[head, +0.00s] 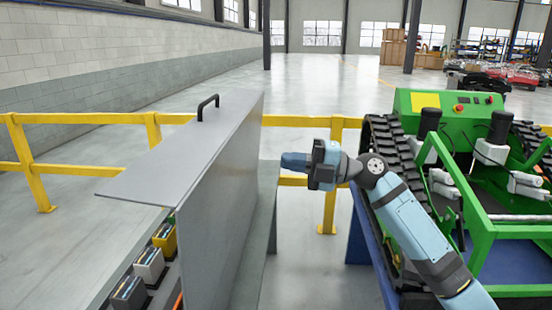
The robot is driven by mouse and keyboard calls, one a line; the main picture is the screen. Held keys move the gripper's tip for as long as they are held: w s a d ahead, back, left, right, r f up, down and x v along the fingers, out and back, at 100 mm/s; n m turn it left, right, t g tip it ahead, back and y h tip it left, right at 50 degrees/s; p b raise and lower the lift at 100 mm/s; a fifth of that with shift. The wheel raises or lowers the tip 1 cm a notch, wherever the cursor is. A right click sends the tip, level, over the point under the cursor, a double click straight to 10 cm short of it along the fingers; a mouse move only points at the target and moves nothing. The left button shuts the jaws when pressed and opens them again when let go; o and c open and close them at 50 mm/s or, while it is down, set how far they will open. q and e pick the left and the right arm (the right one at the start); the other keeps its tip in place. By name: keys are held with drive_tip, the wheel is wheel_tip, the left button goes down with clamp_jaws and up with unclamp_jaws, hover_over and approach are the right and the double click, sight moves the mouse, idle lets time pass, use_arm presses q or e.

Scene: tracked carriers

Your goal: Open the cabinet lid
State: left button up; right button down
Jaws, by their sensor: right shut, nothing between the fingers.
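The grey cabinet lid (178,155) is in the left half of the head view, with a black bar handle (208,106) near its far edge. It appears raised, as battery-like blocks show in the open space below its left edge. A tall grey panel (222,205) drops from the lid's right side and hides much of the cabinet. My right gripper (292,161) points left, just right of the panel in the picture. Its fingers are shut and empty, clear of the handle. My left gripper is out of view.
Yellow, white and dark blocks (149,265) sit in a row at lower left. A yellow railing (85,119) runs behind the cabinet. A green tracked carrier (450,110) stands at right, behind and beside my right arm. Open floor lies beyond the railing.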

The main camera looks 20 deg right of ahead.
sight(222, 152)
drive_tip(key=p+x, duration=0.5)
drive_tip(key=x, duration=0.6)
drive_tip(key=shift+w+a+r, duration=0.1)
drive_tip(key=shift+a+r, duration=0.1)
drive_tip(key=shift+a, duration=0.2)
drive_tip(key=shift+a+f, duration=0.1)
drive_tip(key=shift+a, duration=0.1)
drive_tip(key=shift+w+a, duration=0.15)
drive_tip(key=shift+a, duration=0.05)
drive_tip(key=w+a+h, duration=0.1)
drive_tip(key=a, duration=0.2)
drive_tip(key=w+a+g+h+b, duration=0.1)
drive_tip(key=w+a, duration=0.1)
drive_tip(key=a, duration=0.2)
drive_tip(key=w+a+h+b, duration=0.1)
drive_tip(key=a, duration=0.3)
drive_tip(key=shift+w+g, duration=0.3)
drive_tip(key=shift+w+a+h, duration=0.1)
drive_tip(key=shift+a+h, duration=0.2)
